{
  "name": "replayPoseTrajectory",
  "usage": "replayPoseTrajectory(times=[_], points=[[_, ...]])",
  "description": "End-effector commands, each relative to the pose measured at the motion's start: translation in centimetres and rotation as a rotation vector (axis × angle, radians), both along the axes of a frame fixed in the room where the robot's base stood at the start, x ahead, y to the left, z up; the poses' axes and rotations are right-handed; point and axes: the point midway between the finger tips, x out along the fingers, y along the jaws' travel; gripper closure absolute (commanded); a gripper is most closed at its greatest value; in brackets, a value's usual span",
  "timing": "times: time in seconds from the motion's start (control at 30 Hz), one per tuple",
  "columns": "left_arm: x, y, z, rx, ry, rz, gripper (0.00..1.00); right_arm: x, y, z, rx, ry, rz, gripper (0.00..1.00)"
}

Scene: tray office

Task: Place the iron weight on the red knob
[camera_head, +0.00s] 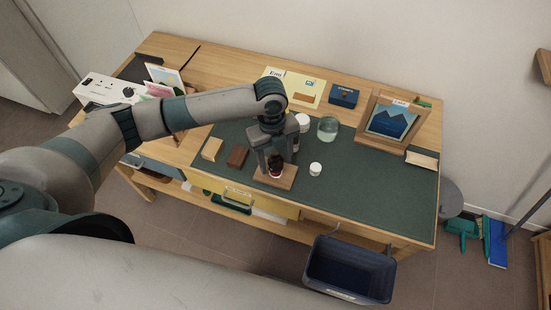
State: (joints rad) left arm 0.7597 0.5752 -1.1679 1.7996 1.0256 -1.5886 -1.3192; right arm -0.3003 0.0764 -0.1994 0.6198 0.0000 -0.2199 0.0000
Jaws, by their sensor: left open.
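My left gripper (276,169) points down over a small wooden board (286,181) on the dark green desk mat. Its fingers are open and stand on either side of a small dark and red thing (275,172) on the board. The red part looks like the red knob. A dark piece shows between the fingers above the red, but I cannot tell for sure whether it is the iron weight or whether it rests on the knob. The fingers partly hide this spot. My right gripper is not in view.
A small white jar (315,169) stands right of the board. A brown block (237,156) and a tan block (212,149) lie to its left. A glass jar (328,129) and a white-lidded jar (302,122) stand behind. The mat's right part is clear. A dark bin (348,272) stands in front.

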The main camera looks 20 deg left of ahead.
Motion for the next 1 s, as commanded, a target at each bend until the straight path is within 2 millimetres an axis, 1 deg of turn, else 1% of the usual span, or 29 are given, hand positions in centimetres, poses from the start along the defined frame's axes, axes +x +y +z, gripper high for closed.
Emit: replayPoseTrajectory(times=[0.17, 0.27, 0.37, 0.7, 0.8, 0.9, 1.0], points=[[0.1, 0.0, 0.6, 0.0, -0.001, 0.0, 0.46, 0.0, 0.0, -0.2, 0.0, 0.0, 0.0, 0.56], [0.2, 0.1, 1.4, -0.001, -0.002, -0.001, 0.46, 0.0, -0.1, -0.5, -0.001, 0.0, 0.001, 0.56], [0.3, 0.2, 2.7, 0.0, -0.004, -0.002, 0.46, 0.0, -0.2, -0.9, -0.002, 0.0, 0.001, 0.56], [0.9, 0.6, 8.6, -0.002, -0.004, -0.001, 0.46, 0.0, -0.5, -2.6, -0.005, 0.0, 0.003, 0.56], [1.0, 0.8, 10.1, -0.001, -0.004, -0.001, 0.46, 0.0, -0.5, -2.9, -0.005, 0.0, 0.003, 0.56], [1.1, 0.9, 11.2, -0.001, -0.002, -0.001, 0.46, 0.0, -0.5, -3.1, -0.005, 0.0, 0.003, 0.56], [1.1, 0.9, 11.9, -0.001, -0.001, 0.0, 0.46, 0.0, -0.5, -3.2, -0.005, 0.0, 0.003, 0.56]])
